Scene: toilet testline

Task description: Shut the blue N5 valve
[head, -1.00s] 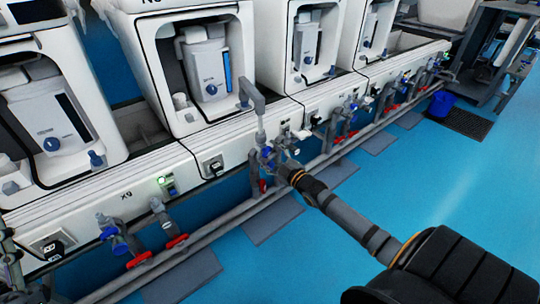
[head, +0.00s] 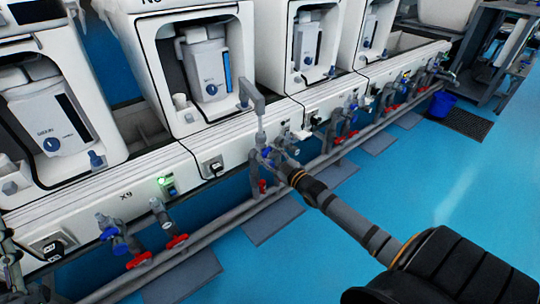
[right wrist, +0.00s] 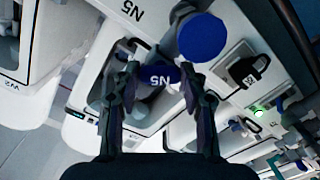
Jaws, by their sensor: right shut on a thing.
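The blue N5 valve handle (right wrist: 158,76) lies between the two fingers of my right gripper (right wrist: 160,74) in the right wrist view, its N5 label showing upside down. The right gripper is shut on this handle. In the head view the right gripper (head: 282,163) reaches in from the lower right to the blue valve (head: 267,152) on the upright grey pipe. The fingers partly hide the valve there. Dark parts at the left edge of the head view look like my left gripper (head: 11,266); its jaws cannot be made out.
A round blue cap (right wrist: 201,37) is close beyond the right finger. Red-handled valves (head: 178,241) and a long grey pipe (head: 215,228) run along the front of the white toilet bench (head: 125,180). The blue floor (head: 430,190) to the right is open.

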